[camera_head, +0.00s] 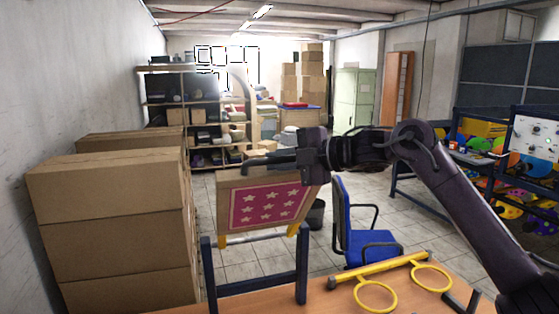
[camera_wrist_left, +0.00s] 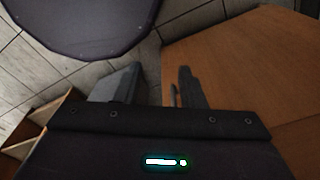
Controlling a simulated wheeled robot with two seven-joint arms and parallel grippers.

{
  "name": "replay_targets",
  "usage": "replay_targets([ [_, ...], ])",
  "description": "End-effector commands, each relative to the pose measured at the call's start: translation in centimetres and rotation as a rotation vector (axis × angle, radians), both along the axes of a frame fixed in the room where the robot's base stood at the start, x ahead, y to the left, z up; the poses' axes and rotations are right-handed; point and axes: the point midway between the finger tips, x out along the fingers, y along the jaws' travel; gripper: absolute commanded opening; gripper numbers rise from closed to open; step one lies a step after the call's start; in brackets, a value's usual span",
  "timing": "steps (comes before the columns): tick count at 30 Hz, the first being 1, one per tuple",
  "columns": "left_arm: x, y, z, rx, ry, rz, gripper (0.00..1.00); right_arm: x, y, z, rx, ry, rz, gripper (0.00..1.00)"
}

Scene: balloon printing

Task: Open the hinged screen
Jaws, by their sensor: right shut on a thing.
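The hinged screen (camera_head: 268,207) has a wooden frame and a pink panel with white stars. It stands tilted up, its face towards me, above a dark blue stand (camera_head: 258,285) at the table's left end. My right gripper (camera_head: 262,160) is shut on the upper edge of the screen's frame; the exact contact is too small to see. My left gripper (camera_wrist_left: 153,85) shows only in the left wrist view, its two fingers apart with nothing between them. It is above the wooden table's edge (camera_wrist_left: 240,60).
On the table (camera_head: 440,275) lies a yellow two-ring frame (camera_head: 385,268). A blue chair (camera_head: 365,245) and dark bin (camera_head: 316,214) stand beyond. Stacked cardboard boxes (camera_head: 110,215) fill the left side. A blue rack (camera_head: 480,175) with coloured pieces stands at the right. Some tiled floor is clear.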

Motion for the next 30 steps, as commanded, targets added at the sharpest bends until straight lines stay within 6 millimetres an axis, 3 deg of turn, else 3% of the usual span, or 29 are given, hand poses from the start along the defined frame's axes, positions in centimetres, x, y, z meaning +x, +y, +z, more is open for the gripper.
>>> replay_targets([
  [2, 0.4, -0.1, 0.0, -0.001, -0.006, 0.000, 0.36, 0.1, 0.0, -0.3, -0.003, 0.004, -0.002, 0.00],
  [3, 0.5, -0.1, 0.0, -0.002, -0.008, 0.000, 0.36, 0.1, 0.0, -0.3, -0.003, 0.004, -0.002, 0.18],
  [5, 0.6, -0.1, 0.1, -0.002, -0.010, -0.001, 0.36, 0.1, 0.0, -0.3, -0.003, 0.003, -0.001, 0.23],
  [14, 0.7, -0.2, -0.4, -0.002, -0.011, 0.000, 0.36, -0.1, -0.4, -0.3, -0.002, 0.003, -0.002, 0.23],
  [24, 0.5, -0.1, -3.8, -0.002, -0.008, 0.001, 0.36, -2.4, -5.1, 0.9, 0.000, -0.004, -0.003, 0.23],
  [30, 0.4, -0.1, -4.4, -0.002, -0.007, 0.001, 0.36, -3.3, -6.8, 1.6, 0.000, -0.001, -0.002, 0.23],
])
